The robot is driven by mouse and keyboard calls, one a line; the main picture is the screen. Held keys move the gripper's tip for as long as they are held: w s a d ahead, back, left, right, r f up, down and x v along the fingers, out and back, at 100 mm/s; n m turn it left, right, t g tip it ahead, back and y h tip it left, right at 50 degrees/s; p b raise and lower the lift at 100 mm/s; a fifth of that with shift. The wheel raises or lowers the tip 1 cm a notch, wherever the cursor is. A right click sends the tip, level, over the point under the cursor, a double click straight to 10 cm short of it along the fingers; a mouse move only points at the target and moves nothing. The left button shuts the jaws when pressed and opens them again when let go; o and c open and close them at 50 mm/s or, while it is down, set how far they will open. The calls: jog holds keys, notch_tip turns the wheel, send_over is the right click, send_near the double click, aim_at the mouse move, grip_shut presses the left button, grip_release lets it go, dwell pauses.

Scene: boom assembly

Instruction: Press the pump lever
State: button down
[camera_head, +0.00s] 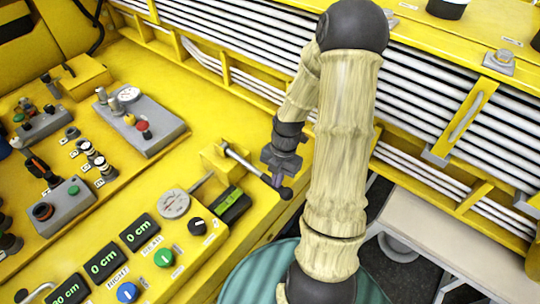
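The pump lever (247,165) appears to be the grey metal rod coming out of a yellow block (218,157) near the console's right edge. It slants down to the right and ends in a dark round knob (286,193). My gripper (276,166) is dark and points down, just above the knob end of the rod in the picture. Whether it touches the lever cannot be told. The fingers are small and dark, so their opening is unclear.
A grey box with a red button (142,126) sits behind. White slatted panels (440,85) line the back. A pale bench (425,225) stands right.

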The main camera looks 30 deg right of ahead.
jog(key=shift+s+f, duration=0.45)
jog(key=shift+p+v, duration=0.85)
jog(key=shift+p, duration=0.05)
notch_tip(320, 180, up, 12)
jog(key=s+d+p, duration=0.1)
jog(key=s+d, duration=0.1)
jog(key=shift+r+p, duration=0.2)
jog(key=shift+p, duration=0.2)
jog(key=shift+w+d, duration=0.1)
dwell(0.5)
